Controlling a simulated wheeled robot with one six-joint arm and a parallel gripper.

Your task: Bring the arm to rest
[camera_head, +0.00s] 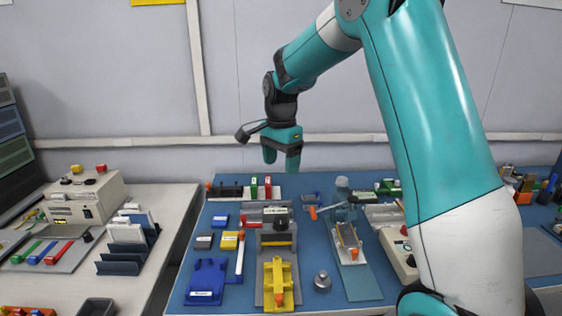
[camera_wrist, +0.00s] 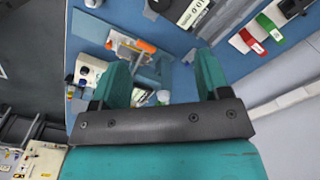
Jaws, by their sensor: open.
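My arm reaches over from the right in the head view, with the wrist bent so that my gripper (camera_head: 281,160) hangs downward. The gripper is open and holds nothing. It is in the air above the back part of the blue bench (camera_head: 318,283), apart from everything on it. In the wrist view my two teal fingers (camera_wrist: 163,80) stand well apart, with the bench and its fixtures below them.
A yellow fixture (camera_head: 278,283), a blue fixture (camera_head: 206,280) and a metal weight (camera_head: 322,281) stand on the blue bench. A white instrument box (camera_head: 84,197) and a file rack (camera_head: 127,262) stand on the left table. The wall is behind; the air around the gripper is clear.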

